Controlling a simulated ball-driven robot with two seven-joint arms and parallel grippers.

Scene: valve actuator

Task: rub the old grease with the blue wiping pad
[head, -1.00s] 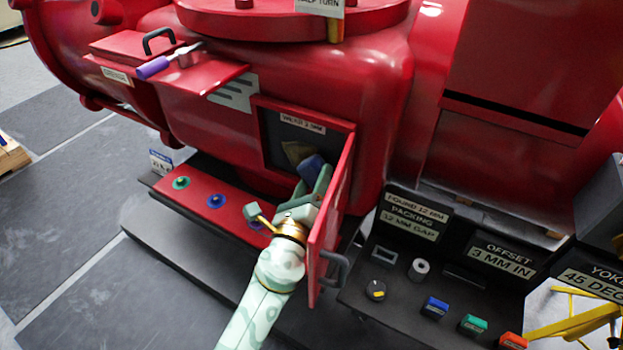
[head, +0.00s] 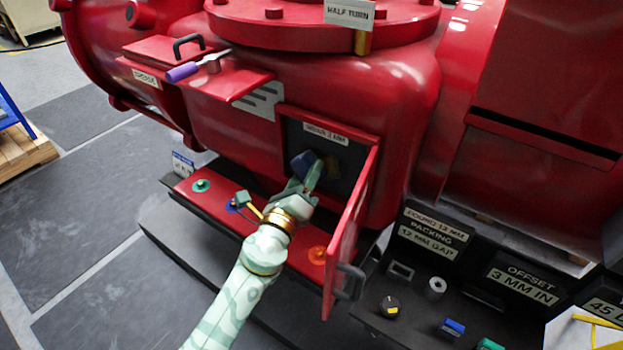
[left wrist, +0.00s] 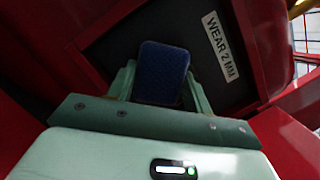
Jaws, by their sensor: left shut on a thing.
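The blue wiping pad (head: 303,163) is held in my left gripper (head: 306,180), which is shut on it. In the left wrist view the pad (left wrist: 160,73) sits between the two green fingers (left wrist: 160,90). The pad is in front of the dark recess (head: 345,155) behind the open red door. The grease is hidden in the left wrist view. My right gripper is not seen.
The open red door (head: 350,235) with a dark handle stands right of my left arm. A red ledge with coloured knobs (head: 201,186) lies below. A purple-handled tool (head: 190,71) rests on the upper left shelf.

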